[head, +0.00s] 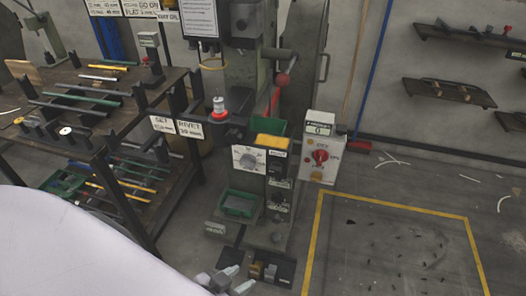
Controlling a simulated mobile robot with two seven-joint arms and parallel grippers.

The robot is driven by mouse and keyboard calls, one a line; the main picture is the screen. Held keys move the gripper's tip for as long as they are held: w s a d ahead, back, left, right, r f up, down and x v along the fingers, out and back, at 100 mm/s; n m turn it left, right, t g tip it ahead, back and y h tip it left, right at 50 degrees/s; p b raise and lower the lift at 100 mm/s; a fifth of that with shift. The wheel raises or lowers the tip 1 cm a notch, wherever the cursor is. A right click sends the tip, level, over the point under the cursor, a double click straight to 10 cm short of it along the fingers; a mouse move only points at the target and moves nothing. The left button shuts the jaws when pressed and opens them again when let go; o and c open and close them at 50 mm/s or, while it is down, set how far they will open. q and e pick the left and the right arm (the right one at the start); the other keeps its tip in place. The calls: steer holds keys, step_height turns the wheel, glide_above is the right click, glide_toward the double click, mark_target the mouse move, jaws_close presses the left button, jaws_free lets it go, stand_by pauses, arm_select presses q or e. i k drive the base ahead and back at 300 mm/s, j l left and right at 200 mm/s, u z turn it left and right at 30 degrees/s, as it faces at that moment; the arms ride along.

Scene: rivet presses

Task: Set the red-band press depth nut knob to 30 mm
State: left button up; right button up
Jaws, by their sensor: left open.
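The green-grey press (245,85) stands in the middle of the view. A pale, upright cylindrical knob (219,104) with a red band (218,117) sits at its left side, above a dark round part. A white plate with a round grey dial (248,161) is on the press front; its markings are too small to read. My left gripper (236,278) is low at the bottom edge, open and empty, well below and apart from the knob and dial. My right gripper is not in view.
White cards (176,127) hang left of the press. A control box (320,158) with a red switch stands at right. A red-ended lever (281,80) juts from the press. A cluttered workbench (120,125) fills the left. Yellow-lined floor (395,240) at right holds small dark scraps.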

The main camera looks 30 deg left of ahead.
mark_target(248, 161)
steer(key=i+l+u, duration=0.15)
steer(key=u, duration=0.2)
steer(key=i+l+u, duration=0.25)
steer(key=u, duration=0.15)
steer(key=i+l+u, duration=0.15)
steer(key=u, duration=0.2)
steer(key=l, duration=0.1)
